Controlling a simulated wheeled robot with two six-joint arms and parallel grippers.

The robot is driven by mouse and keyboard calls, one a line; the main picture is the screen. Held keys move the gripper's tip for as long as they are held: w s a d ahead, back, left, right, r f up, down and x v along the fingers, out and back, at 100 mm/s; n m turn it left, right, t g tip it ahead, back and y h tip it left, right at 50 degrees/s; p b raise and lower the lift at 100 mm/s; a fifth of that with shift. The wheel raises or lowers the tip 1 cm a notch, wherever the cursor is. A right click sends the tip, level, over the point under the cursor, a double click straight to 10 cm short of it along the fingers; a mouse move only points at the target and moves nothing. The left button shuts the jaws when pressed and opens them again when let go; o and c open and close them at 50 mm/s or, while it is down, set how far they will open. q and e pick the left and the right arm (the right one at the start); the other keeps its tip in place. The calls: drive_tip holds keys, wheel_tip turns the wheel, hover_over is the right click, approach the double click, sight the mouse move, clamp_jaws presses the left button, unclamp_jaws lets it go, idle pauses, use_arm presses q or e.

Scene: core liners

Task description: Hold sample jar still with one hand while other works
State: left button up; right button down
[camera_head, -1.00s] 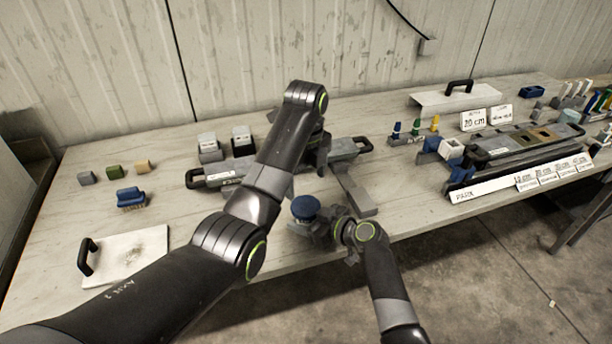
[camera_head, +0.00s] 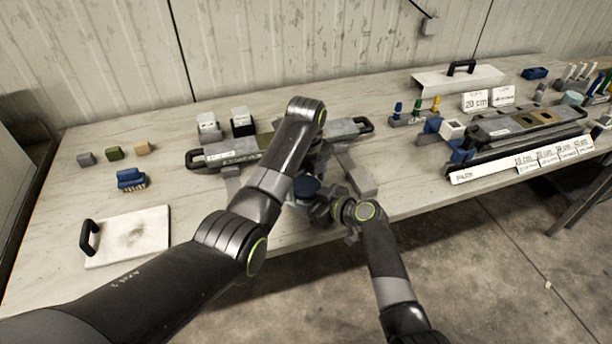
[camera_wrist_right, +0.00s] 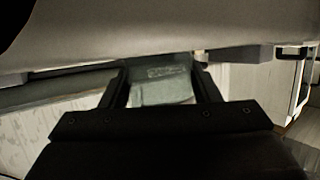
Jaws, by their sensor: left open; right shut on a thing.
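The sample jar's round blue lid (camera_head: 306,187) shows near the table's front edge in the head view, partly covered by my left gripper. In the right wrist view the jar's greenish, see-through body (camera_wrist_right: 160,92) sits between the two dark fingers of my right gripper (camera_wrist_right: 163,72), which is shut on it. A pale, blurred shape above hides the jar's top there. My right gripper (camera_head: 326,208) also shows in the head view, low beside the jar. My left gripper (camera_head: 312,172) is open, close over the lid; its fingertips are mostly hidden by its own arm.
A long grey tray with black handles (camera_head: 220,155) lies behind the jar. A grey block (camera_head: 358,178) is right of my grippers. A white board (camera_head: 135,238), a blue brush (camera_head: 131,178) and small blocks lie left. A rack (camera_head: 520,140) with label cards stands right.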

use_arm(q)
drive_tip(key=c, duration=1)
drive_tip(key=n, duration=0.5)
drive_tip(key=shift+n, duration=0.3)
drive_tip(key=n, duration=0.4)
drive_tip(key=shift+r+n, duration=0.1)
drive_tip(key=shift+n, duration=0.2)
drive_tip(key=o, duration=1.1)
drive_tip(key=shift+c, duration=0.2)
